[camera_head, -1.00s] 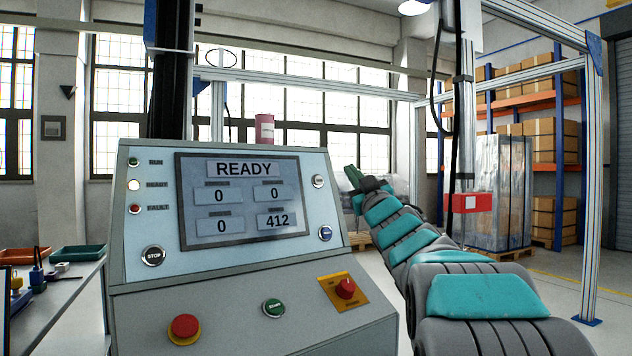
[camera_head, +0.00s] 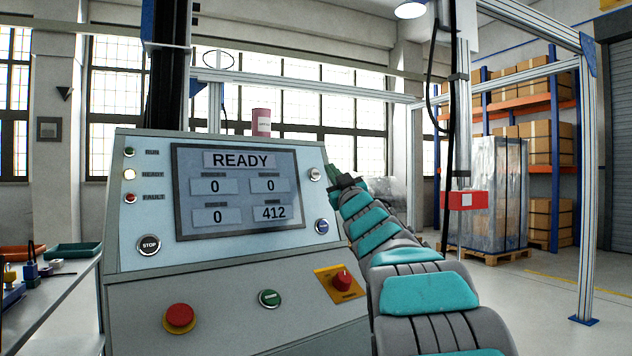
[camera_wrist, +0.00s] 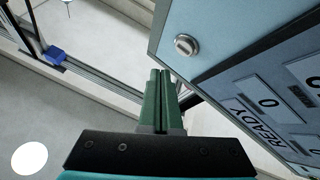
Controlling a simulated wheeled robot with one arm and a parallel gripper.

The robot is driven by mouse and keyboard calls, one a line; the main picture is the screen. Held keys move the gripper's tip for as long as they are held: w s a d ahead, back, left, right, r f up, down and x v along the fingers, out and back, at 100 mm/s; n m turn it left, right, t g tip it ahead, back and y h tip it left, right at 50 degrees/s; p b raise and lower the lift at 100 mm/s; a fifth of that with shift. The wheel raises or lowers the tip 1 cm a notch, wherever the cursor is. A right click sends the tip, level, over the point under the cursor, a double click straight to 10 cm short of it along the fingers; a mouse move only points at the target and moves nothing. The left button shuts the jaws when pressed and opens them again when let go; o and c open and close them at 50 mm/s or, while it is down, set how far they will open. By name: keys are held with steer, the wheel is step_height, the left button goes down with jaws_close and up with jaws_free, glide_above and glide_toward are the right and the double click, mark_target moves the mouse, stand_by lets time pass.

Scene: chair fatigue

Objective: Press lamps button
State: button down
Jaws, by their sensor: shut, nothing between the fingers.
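A control panel (camera_head: 150,225) with a screen reading READY (camera_head: 240,160) stands in front of me. A small round pale button (camera_head: 314,174) sits at the screen's upper right; its label is too small to read. It also shows in the wrist view as a silver round button (camera_wrist: 186,46). A blue button (camera_head: 322,226) is lower on the same side. My gripper (camera_head: 331,166) has green fingers, closed together and empty. It is just right of the panel's upper right edge. In the wrist view the fingertips (camera_wrist: 160,73) point toward the panel's corner, below and left of the silver button, apart from it.
A STOP button (camera_head: 149,245), a red mushroom button (camera_head: 179,318), a green button (camera_head: 269,298) and a red rotary switch (camera_head: 342,280) are on the panel. A red cylinder (camera_head: 261,122) stands behind its top edge.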

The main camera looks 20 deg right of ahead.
mark_target(315, 174)
steer(key=shift+w+a+f, duration=0.15)
steer(key=shift+w, duration=0.5)
steer(key=shift+w+a+f, duration=0.15)
steer(key=shift+w, duration=0.45)
steer(key=shift+w, duration=0.1)
stand_by(1.0)
steer(key=shift+w+a+f, duration=0.1)
steer(key=shift+w+f, duration=0.05)
steer(key=shift+w, duration=0.15)
steer(key=shift+w+a, duration=0.1)
steer(key=shift+w, duration=0.25)
stand_by(0.7)
steer(key=shift+s, duration=0.1)
steer(key=shift+s+d+p, duration=0.2)
steer(key=shift+s+p, duration=0.1)
steer(key=shift+s, duration=0.35)
